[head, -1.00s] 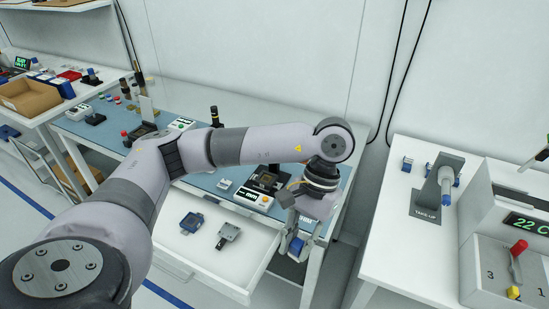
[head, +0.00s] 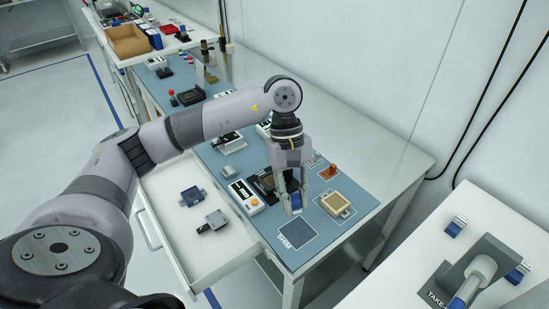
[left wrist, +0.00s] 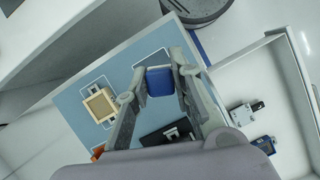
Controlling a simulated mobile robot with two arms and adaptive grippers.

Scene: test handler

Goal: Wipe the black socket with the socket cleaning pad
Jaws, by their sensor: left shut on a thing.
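My left gripper (head: 292,208) reaches down over the blue mat, shut on a blue block that I take for the socket cleaning pad (head: 295,202). In the left wrist view the pad (left wrist: 160,82) sits between the two fingertips. A black socket (head: 263,186) stands on the mat just left of the gripper, beside a white unit with an orange button, and the fingers partly cover it. A dark part in the left wrist view (left wrist: 158,136), below the pad, is probably this socket. The pad looks apart from it. My right gripper is not in view.
An open drawer (head: 165,238) holds a blue part (head: 191,196) and a grey part (head: 213,222). A beige block (head: 337,205) and an orange part (head: 328,172) lie right of the gripper. An outlined dark square (head: 297,240) in front is bare. Another dark socket (head: 190,93) stands farther back.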

